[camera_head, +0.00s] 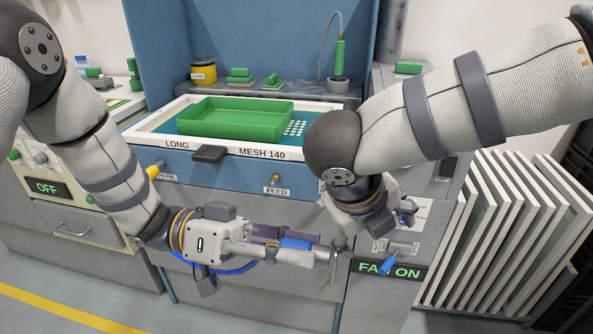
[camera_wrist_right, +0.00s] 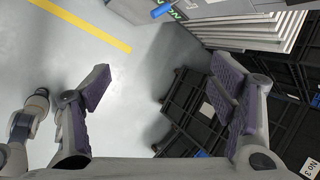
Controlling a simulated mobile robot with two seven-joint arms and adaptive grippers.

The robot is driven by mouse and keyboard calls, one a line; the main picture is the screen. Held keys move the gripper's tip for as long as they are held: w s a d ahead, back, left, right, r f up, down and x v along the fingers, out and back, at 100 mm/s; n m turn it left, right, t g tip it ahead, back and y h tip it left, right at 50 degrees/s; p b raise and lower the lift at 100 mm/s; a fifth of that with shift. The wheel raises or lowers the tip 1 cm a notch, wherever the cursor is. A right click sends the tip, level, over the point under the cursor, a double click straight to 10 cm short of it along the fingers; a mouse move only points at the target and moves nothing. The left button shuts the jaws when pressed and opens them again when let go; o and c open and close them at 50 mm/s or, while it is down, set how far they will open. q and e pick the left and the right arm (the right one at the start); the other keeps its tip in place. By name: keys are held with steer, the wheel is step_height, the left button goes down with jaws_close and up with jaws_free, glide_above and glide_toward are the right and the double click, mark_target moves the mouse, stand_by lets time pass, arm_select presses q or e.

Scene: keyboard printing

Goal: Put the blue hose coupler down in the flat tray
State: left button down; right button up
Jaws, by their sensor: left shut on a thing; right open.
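My left gripper (camera_head: 305,248) is shut on the blue hose coupler (camera_head: 296,243) in the head view, in front of the blue-fronted machine. The fingers hide part of the coupler. The flat tray (camera_head: 190,128) is green, shallow and empty, and rests on the white-framed top of the machine. The held coupler is nearer to me than the tray, and apart from it. My right gripper (camera_wrist_right: 160,88) is open and empty in the right wrist view, with floor behind it. In the head view my right wrist mostly hides it.
The white frame (camera_head: 259,153) carries a MESH 140 label and a dark handle (camera_head: 209,153). White panels (camera_head: 508,240) stand in a rack at the right. A yellow jar (camera_head: 203,73) stands behind the tray.

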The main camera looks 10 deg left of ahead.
steer(key=s+a+r+m+g+y, duration=0.2)
steer(key=s+a+r+m, duration=0.35)
steer(key=r, duration=0.45)
steer(key=g+y, duration=0.1)
steer(key=y, duration=0.1)
glide_toward(298, 245)
steer(key=shift+m, duration=0.45)
steer(key=f, duration=0.3)
steer(key=w+f, duration=0.1)
steer(key=f, duration=0.6)
steer(key=shift+w+a, duration=0.1)
steer(key=shift+w, duration=0.3)
steer(key=shift+c, duration=0.4)
steer(key=c, duration=1.2)
arm_select(q)
steer(key=shift+d, duration=0.1)
arm_select(e)
steer(key=o, duration=1.2)
steer(key=shift+a, duration=0.1)
steer(key=shift+o, duration=0.4)
